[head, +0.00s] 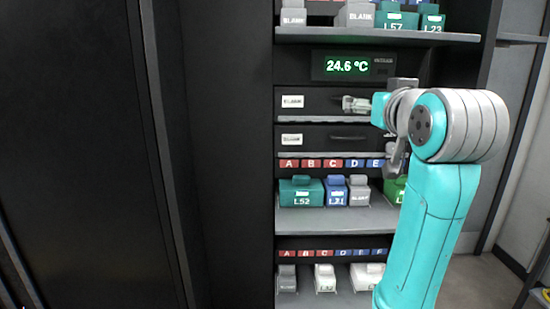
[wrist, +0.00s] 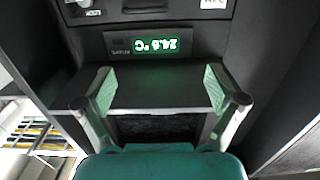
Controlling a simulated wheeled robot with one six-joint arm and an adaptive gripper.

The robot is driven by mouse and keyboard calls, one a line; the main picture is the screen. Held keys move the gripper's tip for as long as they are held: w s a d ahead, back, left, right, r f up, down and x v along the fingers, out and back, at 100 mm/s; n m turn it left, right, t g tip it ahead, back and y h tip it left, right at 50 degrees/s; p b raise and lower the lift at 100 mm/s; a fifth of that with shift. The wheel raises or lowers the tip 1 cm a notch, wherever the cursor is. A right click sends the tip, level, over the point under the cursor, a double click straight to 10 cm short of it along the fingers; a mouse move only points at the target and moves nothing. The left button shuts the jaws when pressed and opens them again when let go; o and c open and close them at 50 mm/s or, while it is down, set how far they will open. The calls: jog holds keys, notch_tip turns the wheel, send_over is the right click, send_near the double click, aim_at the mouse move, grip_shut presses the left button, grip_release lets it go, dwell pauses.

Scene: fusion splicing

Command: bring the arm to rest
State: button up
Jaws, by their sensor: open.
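My arm, teal and grey, stands on the right of the head view, bent at the elbow. My gripper (head: 357,104) shows small and pale in front of the upper drawer of the cabinet. In the wrist view, which looks upside down, its two fingers (wrist: 160,92) are wide apart with nothing between their tips. A shelf edge and a dark recess show beyond them. A teal surface fills the bottom of that view; I cannot tell what it belongs to.
The cabinet has a 24.6 °C display (head: 353,66) and a lower drawer (head: 310,139). Below, a shelf (head: 310,222) bears a green box L52 (head: 300,192), a blue box (head: 335,190) and a grey box (head: 359,190). A dark panel (head: 75,150) stands at left.

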notch_tip(320, 180, down, 25)
jog(key=s+f+g, duration=0.1)
jog(key=s+f, duration=0.5)
jog(key=f, duration=0.5)
jog(key=s+f, duration=0.6)
jog(key=f, duration=0.5)
jog(key=s+f+g, duration=0.1)
jog(key=s+f, duration=0.4)
jog(key=s, duration=0.5)
jog(key=s+f, duration=0.5)
jog(key=s, duration=0.5)
jog(key=f+v, duration=0.2)
jog(key=v, duration=1.8)
jog(key=shift+s+f+g, duration=0.3)
jog(key=shift+s+f, duration=0.05)
